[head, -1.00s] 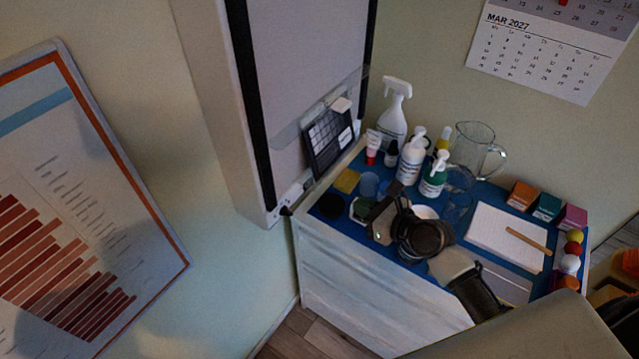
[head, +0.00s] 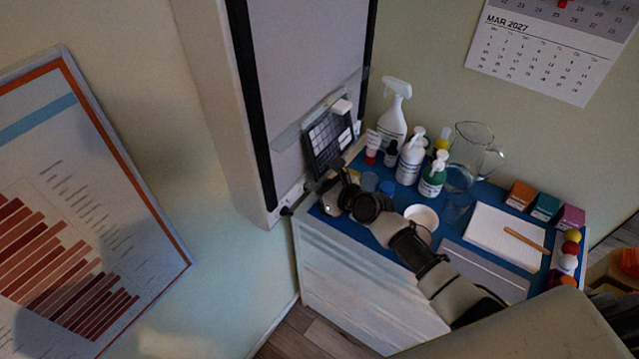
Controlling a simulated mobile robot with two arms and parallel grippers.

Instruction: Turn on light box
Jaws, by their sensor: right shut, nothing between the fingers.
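The light box (head: 300,70) is a tall pale panel with dark side strips on the wall at top centre. Its front is grey and looks unlit. A dark gridded sheet (head: 327,140) sits at its lower right front. A small pale fitting (head: 291,196) shows at its bottom edge, too small to make out, with a black part just below it. My right gripper (head: 336,181) is shut and empty, just right of that bottom edge, over the left end of the cabinet. I cannot tell whether it touches the box. My left gripper is not in view.
The blue-topped cabinet (head: 318,215) holds a spray bottle (head: 391,120), pump bottles (head: 411,160), a glass jug (head: 471,150), a white pad (head: 492,232) and small boxes (head: 521,195). A chart (head: 75,220) and a calendar (head: 550,50) hang on the walls.

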